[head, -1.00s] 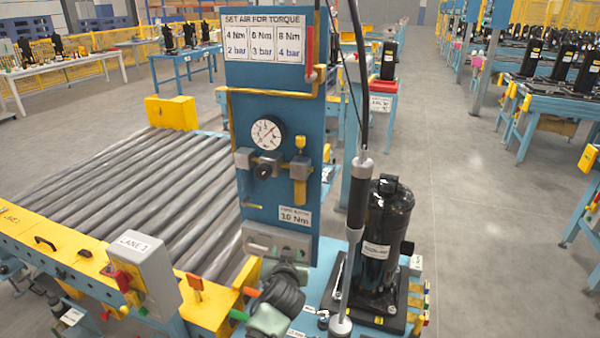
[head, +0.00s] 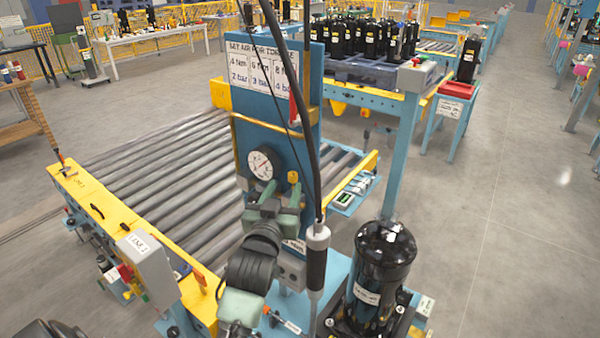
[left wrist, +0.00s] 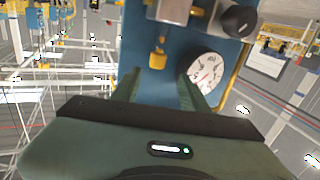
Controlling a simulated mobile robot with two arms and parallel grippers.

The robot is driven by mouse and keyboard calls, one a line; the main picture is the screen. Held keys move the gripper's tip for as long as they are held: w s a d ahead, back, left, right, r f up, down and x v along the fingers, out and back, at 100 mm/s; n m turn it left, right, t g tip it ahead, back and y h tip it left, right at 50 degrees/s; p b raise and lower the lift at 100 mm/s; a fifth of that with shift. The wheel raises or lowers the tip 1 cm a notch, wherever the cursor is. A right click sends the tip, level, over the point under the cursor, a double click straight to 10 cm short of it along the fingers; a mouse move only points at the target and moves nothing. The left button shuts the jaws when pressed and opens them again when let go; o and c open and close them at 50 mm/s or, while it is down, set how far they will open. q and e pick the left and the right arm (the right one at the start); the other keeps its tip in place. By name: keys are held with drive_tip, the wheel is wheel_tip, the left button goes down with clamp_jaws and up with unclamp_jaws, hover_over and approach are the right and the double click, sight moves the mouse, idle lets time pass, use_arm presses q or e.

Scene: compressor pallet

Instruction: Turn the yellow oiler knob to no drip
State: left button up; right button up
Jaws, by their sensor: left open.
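The yellow oiler knob (head: 293,177) shows on the blue panel (head: 275,105), to the right of the round gauge (head: 264,163). My left gripper (head: 281,192) is open and empty, with its green fingers in front of the panel just below the knob and gauge. It hides the oiler's body in the head view. In the left wrist view, which is upside down, the knob (left wrist: 158,57) lies between and beyond the spread fingers (left wrist: 160,85); they do not appear to touch it. My right gripper is not in view.
A dark hanging tool (head: 317,258) on a cable is close to the right of my left arm. A black compressor (head: 382,265) stands at the lower right. A roller conveyor (head: 150,175) lies to the left. The grey regulator with a black knob (left wrist: 240,20) is beside the oiler.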

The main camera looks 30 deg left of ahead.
sight(289, 175)
use_arm(q)
drive_tip(key=x, duration=0.3)
drive_tip(key=p+x, duration=0.1)
drive_tip(key=shift+w+d, duration=0.25)
drive_tip(key=shift+w, duration=0.2)
drive_tip(key=shift+a, duration=0.15)
clamp_jaws()
drive_tip(key=shift+m+h, duration=0.3)
drive_tip(key=shift+a+m+t+h+p, duration=0.25)
drive_tip(key=shift+m+t+h+p, duration=0.15)
drive_tip(key=shift+m+h+p, duration=0.6)
drive_tip(key=m+h, duration=0.1)
drive_tip(key=h, duration=0.1)
drive_tip(key=shift+a+h, duration=0.15)
drive_tip(key=shift+h, duration=0.15)
drive_tip(key=shift+a+f+m+h+b, duration=0.15)
drive_tip(key=shift+m+h+b, duration=0.45)
drive_tip(key=shift+h, duration=0.4)
drive_tip(key=shift+a+f+m+h+b, duration=0.15)
drive_tip(key=shift+m+h+b, duration=0.65)
drive_tip(key=shift+h, duration=0.4)
drive_tip(key=shift+m+g+h+b, duration=0.3)
drive_tip(key=shift+m+h+b, duration=0.2)
drive_tip(key=shift+h+b, duration=0.4)
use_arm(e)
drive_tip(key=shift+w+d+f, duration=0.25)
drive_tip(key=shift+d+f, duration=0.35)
use_arm(q)
drive_tip(key=shift+r, duration=0.25)
